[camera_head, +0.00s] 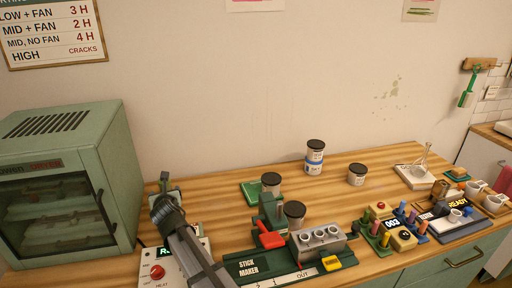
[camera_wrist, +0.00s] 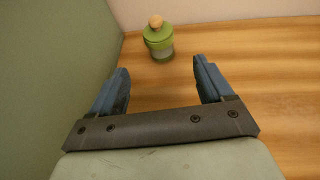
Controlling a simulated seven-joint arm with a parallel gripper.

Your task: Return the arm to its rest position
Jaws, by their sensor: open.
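My gripper (camera_wrist: 160,65) shows in the wrist view with its two blue fingers apart and nothing between them. A green jar with a round wooden knob (camera_wrist: 159,38) stands on the wooden table beyond the fingertips, apart from them. In the head view my arm reaches in from the bottom, left of centre, just right of the green oven. The fingers cannot be made out there.
The green oven (camera_head: 70,175) stands close on the left. The stick maker (camera_head: 290,262) is to the right of my arm. Lidded jars (camera_head: 315,157) stand behind it. A block of coloured pegs (camera_head: 390,230) is further right. The back middle table is mostly clear.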

